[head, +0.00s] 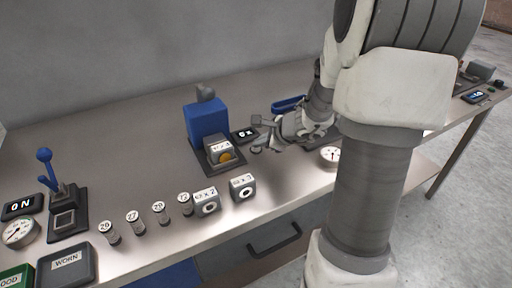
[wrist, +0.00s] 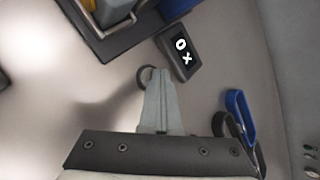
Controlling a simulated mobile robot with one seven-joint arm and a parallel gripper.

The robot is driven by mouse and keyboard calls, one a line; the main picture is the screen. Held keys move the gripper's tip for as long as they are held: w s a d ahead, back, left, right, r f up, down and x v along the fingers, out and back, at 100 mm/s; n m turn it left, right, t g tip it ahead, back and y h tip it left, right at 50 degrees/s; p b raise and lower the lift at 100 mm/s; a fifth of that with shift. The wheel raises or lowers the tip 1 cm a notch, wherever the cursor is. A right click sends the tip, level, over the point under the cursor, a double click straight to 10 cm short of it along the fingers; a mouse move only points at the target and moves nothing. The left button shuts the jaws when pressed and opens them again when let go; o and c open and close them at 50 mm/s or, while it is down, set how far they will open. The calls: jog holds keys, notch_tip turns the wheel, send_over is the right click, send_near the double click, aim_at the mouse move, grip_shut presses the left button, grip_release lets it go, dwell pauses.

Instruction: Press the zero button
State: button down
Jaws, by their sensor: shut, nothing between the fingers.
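A small round dark-rimmed piece (wrist: 146,73), possibly the zero button, lies on the bench in the wrist view. My gripper's fingers partly cover it, and I can read no label on it. Beside it is a small dark display (wrist: 180,52) with light characters. The display also shows in the head view (head: 244,134), right of the blue press-like device (head: 206,122). My gripper (wrist: 160,72) is shut and empty, its fingertips over or just beside the round piece. I cannot tell whether they touch it. In the head view my gripper (head: 257,149) is low over the bench.
A blue-handled tool (wrist: 240,112) lies right of my fingers; its blue part shows in the head view (head: 288,103). A round dial (head: 330,154) is near the front edge. Marked blocks (head: 242,188), several small weights (head: 159,212) and a blue-lever device (head: 66,205) stand to the left.

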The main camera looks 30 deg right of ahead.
aim_at(259, 150)
jog(key=shift+r+p, duration=0.55)
jog(key=shift+r, duration=0.25)
notch_tip(259, 150, up, 5)
jog(key=p, duration=0.4)
jog(key=shift+r, duration=0.1)
dwell(0.5)
